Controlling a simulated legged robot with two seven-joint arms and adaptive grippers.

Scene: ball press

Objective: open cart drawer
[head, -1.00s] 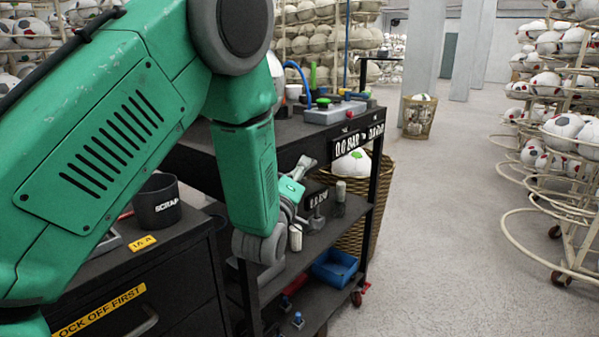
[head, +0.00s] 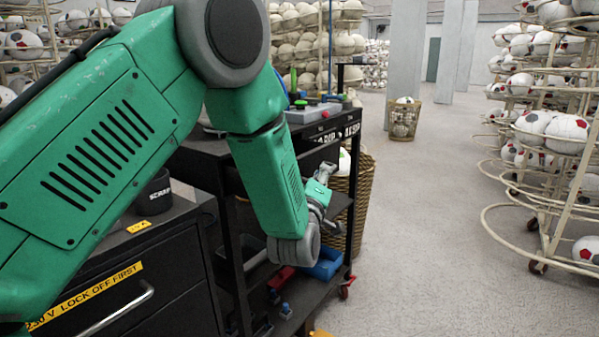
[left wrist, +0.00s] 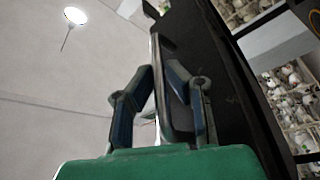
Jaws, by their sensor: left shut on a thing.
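The black cart (head: 240,150) stands behind my left arm in the head view, partly hidden by it. A dark panel (head: 312,160), which looks like the drawer front, shows below the cart top near my left gripper (head: 325,172). In the left wrist view my left gripper (left wrist: 163,75) has its two fingers on either side of a long dark bar (left wrist: 175,112), which looks like the drawer handle, and is shut on it. How far the drawer is out I cannot tell. My right gripper is not in view.
A grey control box (head: 312,113) is on the cart top. A blue bin (head: 325,264) is on a lower shelf. A black cabinet (head: 165,295) with a scrap cup (head: 153,196) stands at left. A wicker basket (head: 365,190) is behind the cart.

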